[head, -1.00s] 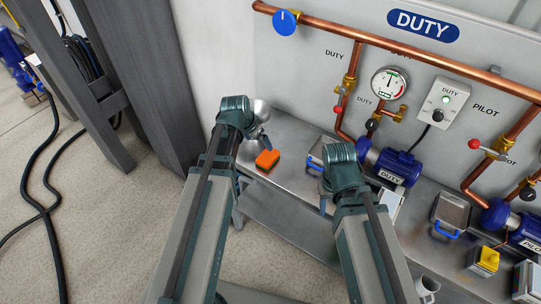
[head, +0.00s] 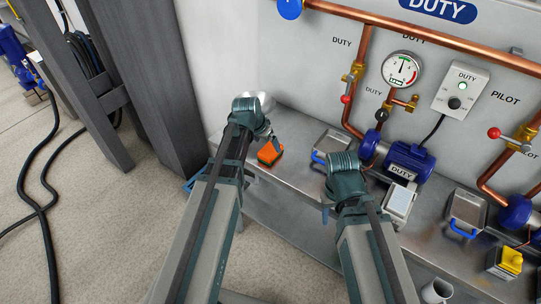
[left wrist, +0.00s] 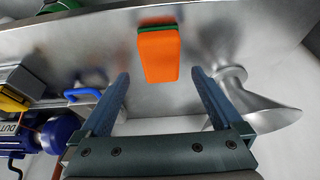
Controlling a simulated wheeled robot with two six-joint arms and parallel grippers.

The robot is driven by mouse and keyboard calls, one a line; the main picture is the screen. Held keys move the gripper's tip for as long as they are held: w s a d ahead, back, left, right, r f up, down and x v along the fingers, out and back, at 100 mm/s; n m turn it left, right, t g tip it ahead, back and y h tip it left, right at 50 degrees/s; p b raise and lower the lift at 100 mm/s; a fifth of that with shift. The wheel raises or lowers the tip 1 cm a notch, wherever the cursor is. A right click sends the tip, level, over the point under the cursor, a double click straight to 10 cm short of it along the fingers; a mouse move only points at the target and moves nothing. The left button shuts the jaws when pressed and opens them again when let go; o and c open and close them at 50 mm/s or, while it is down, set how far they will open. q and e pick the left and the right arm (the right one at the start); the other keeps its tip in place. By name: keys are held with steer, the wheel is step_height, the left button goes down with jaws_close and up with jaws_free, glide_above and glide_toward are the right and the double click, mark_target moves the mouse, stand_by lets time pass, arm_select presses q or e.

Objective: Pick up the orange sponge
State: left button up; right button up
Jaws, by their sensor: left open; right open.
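The orange sponge (head: 268,155) with a green layer lies on the metal bench, near its left end. In the left wrist view the sponge (left wrist: 158,56) lies ahead, in line with the gap between the fingertips and apart from both fingers. My left gripper (head: 269,138) is open and empty, just over the sponge, and hides part of it in the head view. The left gripper's open fingers also show in the left wrist view (left wrist: 159,74). My right gripper (head: 327,209) is open over the bench's front edge, to the right of the sponge; its fingers are mostly hidden.
A shiny flared metal piece (left wrist: 255,108) stands close beside the left gripper's right finger. A metal box with a blue handle (head: 331,142) sits right of the sponge. Blue pumps (head: 410,160) and copper pipes line the back panel. The bench's front edge is close.

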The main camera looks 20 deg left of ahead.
mark_target(270, 149)
arm_select(q)
steer(key=shift+b+x, duration=2.4)
steer(key=shift+x, duration=0.3)
steer(key=shift+r, duration=0.15)
steer(key=shift+f, duration=0.25)
steer(key=c, duration=1.3)
steer(key=shift+o, duration=0.2)
